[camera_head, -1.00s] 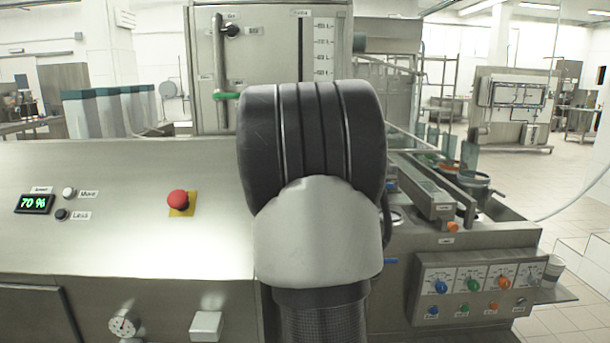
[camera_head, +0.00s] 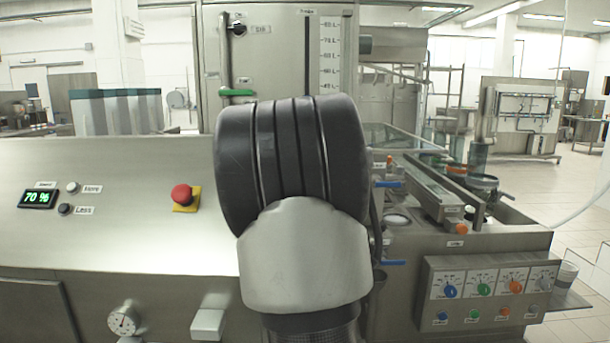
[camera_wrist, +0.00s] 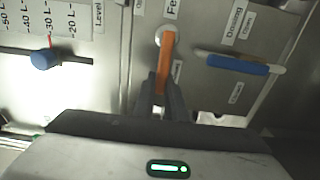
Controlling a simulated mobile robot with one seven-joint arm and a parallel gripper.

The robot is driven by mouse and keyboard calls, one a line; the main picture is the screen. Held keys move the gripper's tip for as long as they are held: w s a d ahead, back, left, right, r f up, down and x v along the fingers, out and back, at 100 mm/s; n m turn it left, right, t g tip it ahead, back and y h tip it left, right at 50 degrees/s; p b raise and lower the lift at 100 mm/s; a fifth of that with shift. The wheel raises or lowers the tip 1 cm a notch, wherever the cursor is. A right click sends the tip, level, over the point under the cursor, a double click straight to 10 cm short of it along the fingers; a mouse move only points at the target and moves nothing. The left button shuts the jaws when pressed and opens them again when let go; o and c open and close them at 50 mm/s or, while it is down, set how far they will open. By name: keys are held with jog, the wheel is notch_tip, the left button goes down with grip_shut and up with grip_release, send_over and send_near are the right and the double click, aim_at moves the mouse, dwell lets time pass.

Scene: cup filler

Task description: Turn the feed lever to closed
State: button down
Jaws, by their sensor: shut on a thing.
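The feed lever is an orange handle (camera_wrist: 168,52) on a round pale pivot in the wrist view. A partly cut-off label starting "Fe" is beside the pivot. The lever extends from the pivot down the picture to between my fingers. My gripper (camera_wrist: 162,84) is shut on its free end. In the head view my arm fills the middle and hides the lever and my gripper.
A blue lever (camera_wrist: 238,64) labelled Dosing is close right of the feed lever in the wrist view. A blue knob (camera_wrist: 45,59) sits by the level scale at left. The head view shows a red stop button (camera_head: 182,195) and a green handle (camera_head: 238,92).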

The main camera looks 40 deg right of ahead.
jog(key=c, duration=1.8)
grip_release()
jog(key=shift+s, duration=0.1)
jog(key=p+v, duration=0.2)
jog(key=v, duration=1.5)
jog(key=shift+s+a, duration=0.1)
jog(key=shift+a, duration=0.05)
